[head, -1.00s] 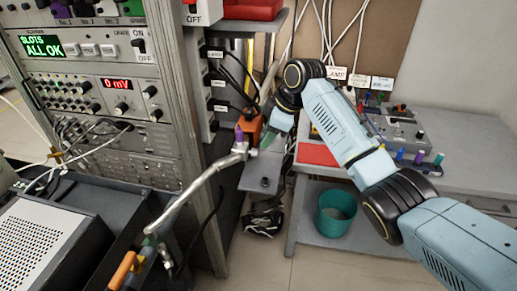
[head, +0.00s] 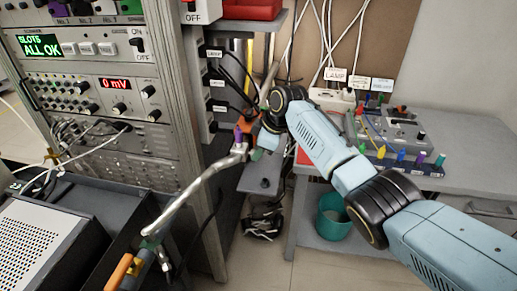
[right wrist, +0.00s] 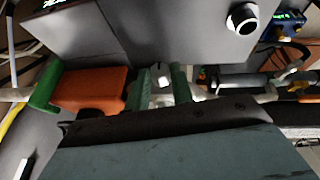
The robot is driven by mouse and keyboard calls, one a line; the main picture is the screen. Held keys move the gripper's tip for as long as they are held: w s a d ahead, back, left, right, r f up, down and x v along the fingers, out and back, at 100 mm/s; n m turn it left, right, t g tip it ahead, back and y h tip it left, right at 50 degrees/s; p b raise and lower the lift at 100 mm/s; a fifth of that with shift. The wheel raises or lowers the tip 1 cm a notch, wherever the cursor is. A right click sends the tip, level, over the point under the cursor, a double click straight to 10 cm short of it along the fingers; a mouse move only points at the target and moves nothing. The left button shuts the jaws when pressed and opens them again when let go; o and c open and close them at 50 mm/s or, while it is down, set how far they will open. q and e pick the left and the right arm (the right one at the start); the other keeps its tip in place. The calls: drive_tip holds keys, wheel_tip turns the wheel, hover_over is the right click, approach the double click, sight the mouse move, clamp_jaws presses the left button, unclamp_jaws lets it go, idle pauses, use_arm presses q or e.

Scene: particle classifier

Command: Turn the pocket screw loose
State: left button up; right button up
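My right gripper (head: 257,143) is at the end of the metal beam pipe (head: 205,180), beside an orange block (head: 251,129) and a purple knob (head: 238,134); my wrist partly hides this spot. In the right wrist view, the two green fingers (right wrist: 160,84) stand apart, with a small silver-grey screw head (right wrist: 161,73) between them, likely the pocket screw. I cannot tell whether they touch it. The orange block with a green end (right wrist: 92,90) lies just left of the fingers. My left gripper is out of view.
An instrument rack (head: 190,110) stands close on the left of the pipe. A grey plate (head: 262,178) is below the gripper. A side table with a control box (head: 405,135) and a teal bin (head: 333,216) are at the right. Cables hang behind my arm.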

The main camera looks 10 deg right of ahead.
clamp_jaws()
drive_tip(key=t+p, duration=0.1)
drive_tip(key=p, duration=0.1)
drive_tip(key=t+p, duration=0.1)
drive_tip(key=p, duration=0.2)
drive_tip(key=shift+s+r+n+t+h, duration=0.1)
drive_tip(key=shift+s+n+t+h, duration=0.25)
drive_tip(key=shift+n+t+h, duration=0.05)
drive_tip(key=shift+s+a+t+p, duration=0.1)
drive_tip(key=shift+a+t+p, duration=0.05)
drive_tip(key=shift+t+p, duration=0.6)
drive_tip(key=shift+s+f+n+t+h+p, duration=0.1)
drive_tip(key=shift+f+n+t+h+p, duration=0.3)
drive_tip(key=shift+t, duration=0.55)
drive_tip(key=o, duration=0.5)
unclamp_jaws()
